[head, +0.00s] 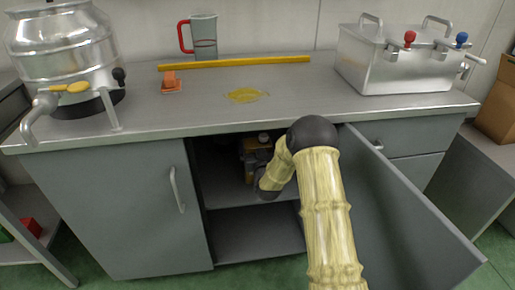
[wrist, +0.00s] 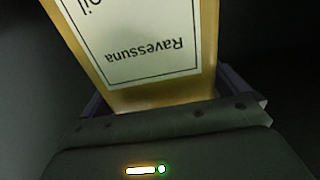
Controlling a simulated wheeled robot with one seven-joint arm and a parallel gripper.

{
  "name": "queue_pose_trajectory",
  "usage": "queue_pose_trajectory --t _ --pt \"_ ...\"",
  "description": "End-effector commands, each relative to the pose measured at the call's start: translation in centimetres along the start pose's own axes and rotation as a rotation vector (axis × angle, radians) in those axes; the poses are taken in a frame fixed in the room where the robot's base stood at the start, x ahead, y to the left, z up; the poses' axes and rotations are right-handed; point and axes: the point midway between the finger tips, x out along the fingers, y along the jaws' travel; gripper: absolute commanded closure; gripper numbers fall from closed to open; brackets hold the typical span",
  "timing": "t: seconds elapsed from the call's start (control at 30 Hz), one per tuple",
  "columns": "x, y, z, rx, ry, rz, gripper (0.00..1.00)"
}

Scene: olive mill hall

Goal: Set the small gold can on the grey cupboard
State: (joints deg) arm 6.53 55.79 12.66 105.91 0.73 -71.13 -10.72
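The small gold can (wrist: 160,95) fills the middle of the wrist view, with a white label reading "oil" and "Ravessuna" upside down. In the head view the can (head: 257,146) shows small and partly hidden inside the open grey cupboard (head: 110,205), above its inner shelf. My gripper (head: 252,165) is inside the cupboard at the can. In the wrist view the fingers of my gripper (wrist: 165,98) lie close against both sides of the can, with no clear gap, so it looks shut on it. The cupboard's top (head: 310,90) is grey metal.
The cupboard door (head: 400,215) stands open right of my arm. On top are a steel urn (head: 65,50), a red-handled jug (head: 203,38), a yellow bar (head: 235,62), an orange block (head: 172,82), a yellow spill (head: 245,95) and a steel tank (head: 395,65). The front middle is clear.

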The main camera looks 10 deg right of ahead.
Motion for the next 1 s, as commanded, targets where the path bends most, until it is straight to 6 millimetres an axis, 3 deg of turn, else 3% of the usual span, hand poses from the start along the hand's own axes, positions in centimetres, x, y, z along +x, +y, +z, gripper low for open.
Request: queue_pose_trajectory --t 0.3,0.43,1.0 --pt "-0.1 0.0 -0.3 0.000 0.000 0.000 0.00" --pt "-1.2 0.0 -0.2 0.000 -0.001 -0.001 0.00" --pt "-10.6 0.0 -0.2 0.000 -0.003 0.000 0.00"
